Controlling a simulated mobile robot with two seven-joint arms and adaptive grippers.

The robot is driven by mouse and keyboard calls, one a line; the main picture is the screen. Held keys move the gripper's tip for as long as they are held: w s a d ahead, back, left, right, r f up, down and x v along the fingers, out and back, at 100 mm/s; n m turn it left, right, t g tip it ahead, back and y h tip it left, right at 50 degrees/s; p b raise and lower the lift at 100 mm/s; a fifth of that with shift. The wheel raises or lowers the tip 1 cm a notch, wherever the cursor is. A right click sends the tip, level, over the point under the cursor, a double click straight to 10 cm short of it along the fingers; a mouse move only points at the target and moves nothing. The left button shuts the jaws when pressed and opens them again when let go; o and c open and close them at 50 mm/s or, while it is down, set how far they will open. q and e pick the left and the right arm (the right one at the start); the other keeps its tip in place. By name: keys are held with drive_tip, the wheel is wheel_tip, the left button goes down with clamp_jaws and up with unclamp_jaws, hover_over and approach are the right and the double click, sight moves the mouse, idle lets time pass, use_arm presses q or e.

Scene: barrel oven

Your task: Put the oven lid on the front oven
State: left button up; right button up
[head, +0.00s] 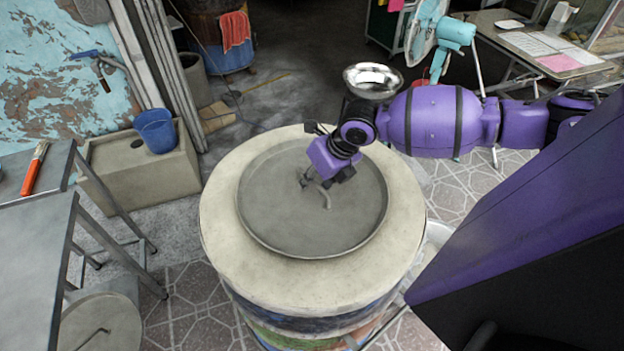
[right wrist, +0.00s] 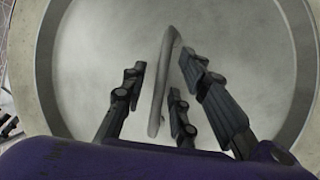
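The grey round oven lid (head: 275,215) lies on the pale top of the front barrel oven (head: 225,235), inside its rim. It fills most of the right wrist view (right wrist: 240,40). Its curved handle (right wrist: 165,75) stands up near the middle, and part of it shows in the head view (head: 325,197). My right gripper (head: 318,188) is over the lid at the handle. In the right wrist view my right gripper (right wrist: 165,95) is open, with fingers on both sides of the handle and gaps between. My left gripper is out of view.
Another round lid with a handle (head: 100,325) is low at the left, beside a metal table (head: 35,240) with a brush (head: 35,168). A blue bucket (head: 155,130) sits on a stone basin. A metal bowl (head: 372,80) and a fan (head: 440,35) stand behind.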

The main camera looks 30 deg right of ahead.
drive_tip(key=p+v, duration=0.1)
drive_tip(key=v, duration=1.1)
